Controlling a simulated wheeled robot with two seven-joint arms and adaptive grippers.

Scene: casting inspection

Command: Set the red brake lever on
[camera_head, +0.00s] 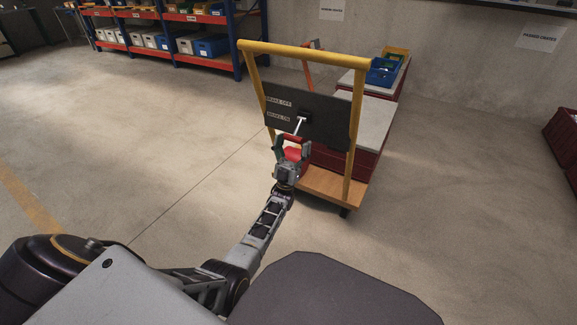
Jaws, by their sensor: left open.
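The brake lever has a pale rod (299,126) on a dark pivot block on the black panel (330,116) of a yellow-framed trolley. The rod points down and toward me, with its red grip (292,138) at the lower end. Two white labels sit on the panel's left side, "BRAKE OFF" above "BRAKE ON". My left gripper (292,146) is open, with its fingers on either side of the red grip. I cannot tell whether they touch it. My gripper partly hides the grip. My right gripper is not in view.
The trolley has a yellow push handle (300,54) and a wooden deck (330,185). Dark red crates with pale tops and a blue bin (382,73) stand behind the panel. A shelf rack (235,45) is at the back left. The floor left of the trolley is clear.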

